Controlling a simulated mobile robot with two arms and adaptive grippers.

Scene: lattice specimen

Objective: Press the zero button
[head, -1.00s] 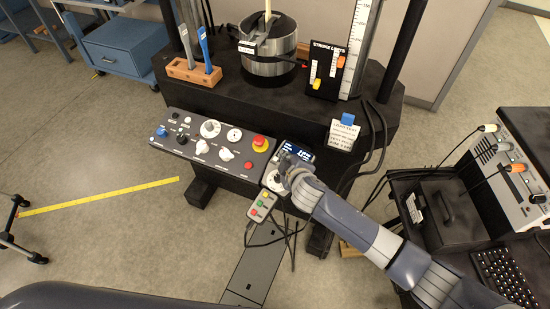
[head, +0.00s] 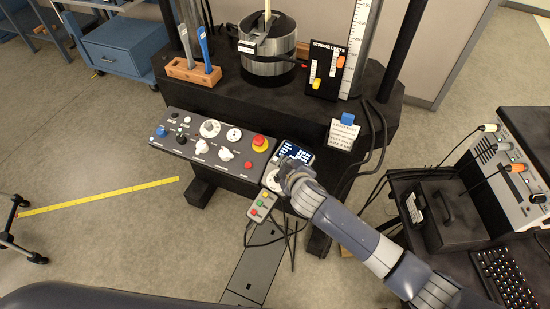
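A grey control panel (head: 181,148) runs along the front of the black test frame. It carries a blue button (head: 161,132), white knobs, a red mushroom button on a yellow ring (head: 259,142) and a small red button (head: 248,165). The labels are too small to read, so I cannot tell which is zero. A lit display (head: 296,152) sits at the panel's right end and shows several lines of text. My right gripper (head: 284,168) is just below the display, over the panel's right end. Its fingertips hide what is beneath; contact cannot be told. My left gripper is not in view.
A pendant with coloured buttons (head: 262,206) hangs below the panel beside my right gripper. Cables drop to the floor. The floor at left is mostly open, with a yellow tape (head: 100,196).

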